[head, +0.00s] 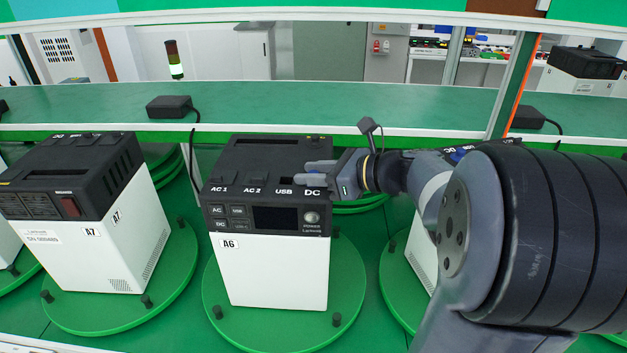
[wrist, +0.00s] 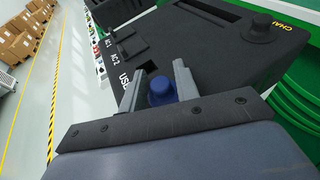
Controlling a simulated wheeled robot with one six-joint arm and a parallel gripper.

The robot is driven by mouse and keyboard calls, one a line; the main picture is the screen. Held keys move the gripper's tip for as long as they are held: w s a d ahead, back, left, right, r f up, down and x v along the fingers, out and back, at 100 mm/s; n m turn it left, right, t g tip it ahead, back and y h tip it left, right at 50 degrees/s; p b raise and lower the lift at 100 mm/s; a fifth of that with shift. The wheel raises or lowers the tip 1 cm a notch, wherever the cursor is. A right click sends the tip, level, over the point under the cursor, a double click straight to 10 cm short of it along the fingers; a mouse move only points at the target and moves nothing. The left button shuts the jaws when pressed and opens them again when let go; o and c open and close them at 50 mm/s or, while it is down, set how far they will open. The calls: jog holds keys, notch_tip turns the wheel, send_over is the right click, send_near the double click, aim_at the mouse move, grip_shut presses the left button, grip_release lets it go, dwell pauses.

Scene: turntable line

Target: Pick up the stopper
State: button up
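A blue stopper (wrist: 162,90) shows in the wrist view as a small round knob on the dark top of a unit, beside the USB label. My gripper (wrist: 159,80) is around it, with one grey finger on each side. The fingers are apart and a narrow gap seems to show at the left finger; contact on the right side is unclear. In the head view my gripper (head: 318,180) is low over the right side of unit A6 (head: 270,272), by the USB and DC labels. The stopper cannot be made out there.
A dark round knob (wrist: 258,28) stands on the unit top near yellow lettering. Unit A6 sits on a green turntable (head: 350,280) with small black pegs. Unit A7 (head: 100,255) is to the left. A green shelf (head: 330,105) with black adapters runs behind.

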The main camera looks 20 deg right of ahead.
grip_shut()
